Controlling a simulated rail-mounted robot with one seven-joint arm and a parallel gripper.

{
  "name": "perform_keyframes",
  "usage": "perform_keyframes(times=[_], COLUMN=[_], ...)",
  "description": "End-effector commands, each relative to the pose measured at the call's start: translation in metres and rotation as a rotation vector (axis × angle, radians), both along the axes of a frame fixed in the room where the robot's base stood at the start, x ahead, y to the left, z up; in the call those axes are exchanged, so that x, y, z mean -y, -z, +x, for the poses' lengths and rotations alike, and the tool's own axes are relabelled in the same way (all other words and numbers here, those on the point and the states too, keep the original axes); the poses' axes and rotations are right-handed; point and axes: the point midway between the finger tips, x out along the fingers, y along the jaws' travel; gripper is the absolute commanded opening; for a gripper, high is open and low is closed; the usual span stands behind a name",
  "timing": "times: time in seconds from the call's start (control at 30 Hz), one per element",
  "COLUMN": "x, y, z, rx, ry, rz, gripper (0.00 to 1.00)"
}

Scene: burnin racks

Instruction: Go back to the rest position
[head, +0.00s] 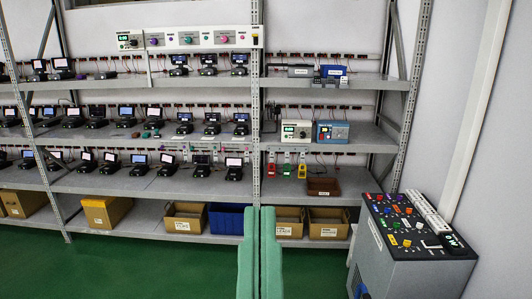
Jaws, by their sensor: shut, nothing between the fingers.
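My gripper (259,212) shows at the bottom middle of the head view as two long pale green fingers. They point up and lie side by side, shut, with only a thin dark line between them and nothing held. The fingers appear in front of the rack's lower part and cover a strip between the blue bin and a cardboard box. The rest of my arm is out of view, and I cannot tell its pose.
A grey metal rack (190,183) with several small devices fills the back. Cardboard boxes (107,212) and a blue bin (227,219) stand on its bottom shelf. A grey console (412,268) with coloured knobs stands at right. The green floor (150,262) in front is clear.

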Motion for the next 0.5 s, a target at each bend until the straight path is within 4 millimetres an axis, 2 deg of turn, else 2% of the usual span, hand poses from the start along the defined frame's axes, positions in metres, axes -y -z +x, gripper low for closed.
perform_keyframes(times=[0.03, 0.1, 0.2, 0.33, 0.5], x=[0.000, -0.001, -0.001, -0.001, -0.001], y=[-0.056, -0.091, -0.131, -0.162, -0.170], z=[0.001, 0.001, 0.001, 0.002, 0.002], rx=[-0.002, -0.003, -0.005, -0.006, -0.007], ry=[-0.002, -0.004, -0.007, -0.010, -0.011], rz=[0.001, 0.002, 0.005, 0.007, 0.007], gripper=[0.00, 0.00, 0.00, 0.00, 0.00])
